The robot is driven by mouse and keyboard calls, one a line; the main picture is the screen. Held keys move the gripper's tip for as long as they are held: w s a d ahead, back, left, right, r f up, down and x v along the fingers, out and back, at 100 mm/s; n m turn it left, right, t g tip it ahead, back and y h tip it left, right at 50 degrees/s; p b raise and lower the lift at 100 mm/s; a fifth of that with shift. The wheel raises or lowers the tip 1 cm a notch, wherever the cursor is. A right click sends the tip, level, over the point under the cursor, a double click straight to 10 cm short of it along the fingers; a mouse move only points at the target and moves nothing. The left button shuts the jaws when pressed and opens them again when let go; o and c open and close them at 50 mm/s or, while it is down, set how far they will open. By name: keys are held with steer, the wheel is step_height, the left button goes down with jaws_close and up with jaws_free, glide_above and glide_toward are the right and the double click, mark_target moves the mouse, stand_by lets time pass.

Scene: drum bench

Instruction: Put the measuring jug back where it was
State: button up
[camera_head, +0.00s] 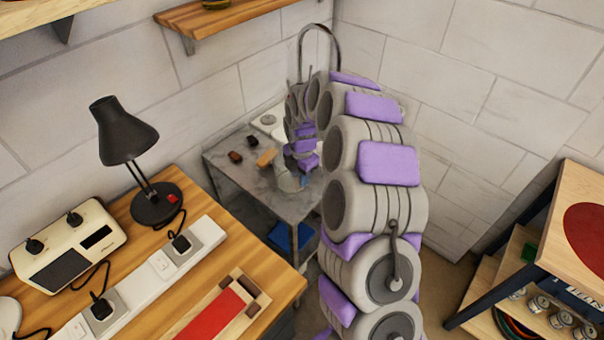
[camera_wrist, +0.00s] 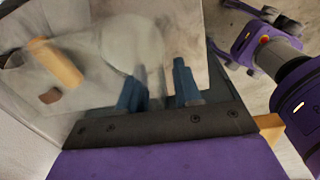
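A pale, translucent rounded thing, probably the measuring jug (camera_wrist: 128,42), shows blurred in the wrist view, just beyond my fingers. In the head view a grey, cup-like shape, probably the same jug (camera_head: 290,179), stands near the front edge of the grey bench (camera_head: 263,188), partly hidden by my arm. My gripper (camera_wrist: 159,88) has two blue fingers set apart with a gap between them. The left finger overlaps the jug's near edge in the picture; whether they touch is unclear. In the head view, a blue fingertip shows beside the jug.
A tan block (camera_wrist: 56,62) and a small brown block (camera_wrist: 50,96) lie on the bench left of the jug. A black block (camera_head: 252,141) lies behind. A tap (camera_head: 318,28) rises at the back. A wooden worktop (camera_head: 150,238) with a lamp (camera_head: 127,130) stands at the left.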

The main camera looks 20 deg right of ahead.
steer(key=shift+a, duration=0.2)
steer(key=shift+d+r, duration=0.25)
steer(key=shift+r, duration=0.2)
steer(key=r, duration=0.3)
steer(key=r+p, duration=0.1)
steer(key=r, duration=0.3)
steer(key=r+p, duration=0.1)
steer(key=r, duration=0.3)
steer(key=shift+s, duration=0.4)
steer(key=s+a+r+m, duration=0.1)
steer(key=s+r+m, duration=0.25)
steer(key=s, duration=0.35)
steer(key=s+a+r+m+g, duration=0.1)
steer(key=s+a+r+m, duration=0.1)
steer(key=s+m, duration=0.35)
steer(key=s+a+r+m, duration=0.1)
steer(key=s+r+m, duration=0.15)
steer(key=s, duration=0.65)
steer(key=s+d+m+g, duration=0.1)
steer(key=s+m, duration=1.1)
steer(key=s, duration=0.8)
steer(key=shift+d+f+g, duration=0.3)
steer(key=shift+d, duration=0.2)
